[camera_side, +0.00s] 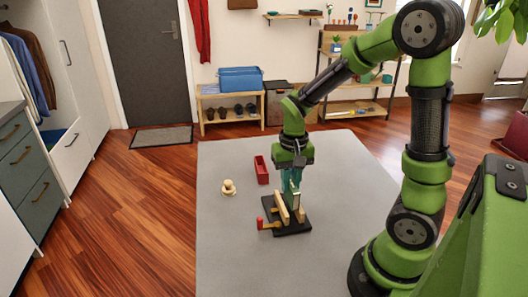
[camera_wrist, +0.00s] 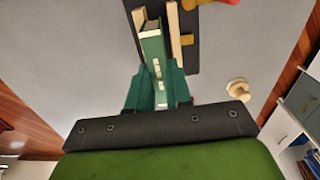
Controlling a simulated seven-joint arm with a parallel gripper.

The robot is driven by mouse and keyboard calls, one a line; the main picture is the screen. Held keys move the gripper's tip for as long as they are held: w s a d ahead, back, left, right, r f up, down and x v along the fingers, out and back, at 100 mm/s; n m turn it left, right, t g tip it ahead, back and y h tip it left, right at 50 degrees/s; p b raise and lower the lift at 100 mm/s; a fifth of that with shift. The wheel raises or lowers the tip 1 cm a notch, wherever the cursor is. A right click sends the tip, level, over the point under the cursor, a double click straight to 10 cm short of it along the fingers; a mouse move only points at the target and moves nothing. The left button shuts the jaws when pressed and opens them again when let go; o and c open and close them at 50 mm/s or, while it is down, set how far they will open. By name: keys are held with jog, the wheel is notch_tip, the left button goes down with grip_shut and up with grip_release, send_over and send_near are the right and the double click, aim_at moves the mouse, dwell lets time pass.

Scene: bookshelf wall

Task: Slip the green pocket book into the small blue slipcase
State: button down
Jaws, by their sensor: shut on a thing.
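My gripper (camera_side: 291,186) points down over a dark board (camera_side: 292,229) on the grey mat. In the wrist view its teal fingers (camera_wrist: 159,90) are shut on a green book (camera_wrist: 152,46) with pale marks along its edge. The book extends between two upright wooden pieces, the left one (camera_wrist: 138,18) and the right one (camera_wrist: 174,38), closer to the left one. How deep it sits between them I cannot tell. In the side view the fingers mostly hide the book. I see no small blue slipcase.
A red open box (camera_side: 261,170) and a cream knobbed object (camera_side: 229,187) stand on the mat, left of my gripper. A red-ended part (camera_side: 261,223) sits at the board's left edge. A blue bin (camera_side: 240,79) is on the rear bench. The front mat is clear.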

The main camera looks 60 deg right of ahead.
aim_at(291, 181)
notch_tip(291, 181, up, 5)
jog(key=shift+f, duration=0.1)
jog(key=shift+s+d+r, duration=0.1)
jog(key=shift+d+r, duration=0.1)
jog(key=shift+d, duration=0.1)
jog(key=w+d, duration=0.5)
jog(key=d, duration=0.3)
jog(key=w+d+f, duration=0.1)
jog(key=w+d, duration=0.4)
jog(key=d, duration=0.3)
jog(key=shift+d+f+m, duration=0.15)
jog(key=shift+d+m, duration=0.05)
jog(key=shift+m, duration=0.1)
jog(key=shift+w+f, duration=0.1)
jog(key=shift+f, duration=1.85)
jog(key=shift+f, duration=0.25)
